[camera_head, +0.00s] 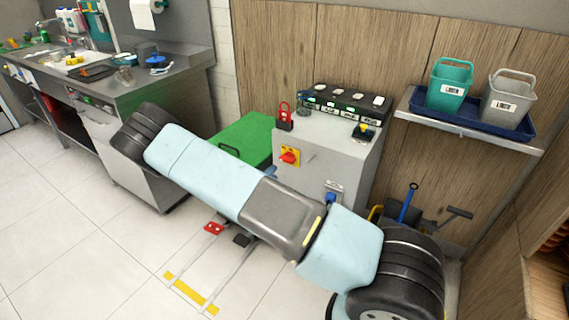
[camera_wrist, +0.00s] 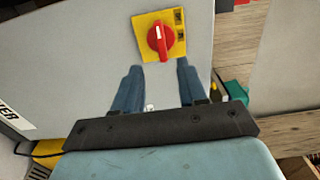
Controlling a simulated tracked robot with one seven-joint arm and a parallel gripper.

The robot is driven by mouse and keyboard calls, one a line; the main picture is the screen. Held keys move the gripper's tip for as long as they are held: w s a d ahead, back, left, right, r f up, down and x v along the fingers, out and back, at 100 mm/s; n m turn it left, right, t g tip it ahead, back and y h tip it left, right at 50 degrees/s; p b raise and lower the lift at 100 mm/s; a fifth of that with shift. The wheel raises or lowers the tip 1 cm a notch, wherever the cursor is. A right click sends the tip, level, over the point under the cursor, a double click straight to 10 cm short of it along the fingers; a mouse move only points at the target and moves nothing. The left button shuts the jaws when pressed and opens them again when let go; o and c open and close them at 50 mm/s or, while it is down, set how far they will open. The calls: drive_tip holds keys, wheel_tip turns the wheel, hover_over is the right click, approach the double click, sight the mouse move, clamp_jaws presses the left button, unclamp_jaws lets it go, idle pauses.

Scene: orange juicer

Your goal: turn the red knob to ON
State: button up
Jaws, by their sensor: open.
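The red knob (camera_head: 289,157) sits on a yellow plate (camera_head: 291,149) on the side of a grey cabinet (camera_head: 330,160). In the wrist view the red knob (camera_wrist: 160,39) is on its yellow plate (camera_wrist: 145,22), with small dark labels at the plate's right that I cannot read. A white mark shows on the knob, pointing roughly up in that view. My gripper (camera_wrist: 157,78) is open, its two blue fingers apart, with the knob just beyond and between the tips. The fingers do not appear to touch it. In the head view my arm hides most of the gripper.
A red padlock (camera_head: 285,122) and a black row of chargers (camera_head: 344,100) stand on the cabinet. A green lid (camera_head: 243,139) is left of it. A shelf at right holds a blue tray (camera_head: 463,115) with two buckets. A steel sink counter (camera_head: 160,85) stands at left.

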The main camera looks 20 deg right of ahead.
sight(287, 159)
drive_tip(key=x, duration=1)
drive_tip(key=shift+f, duration=0.1)
drive_tip(key=shift+s, duration=0.1)
clamp_jaws()
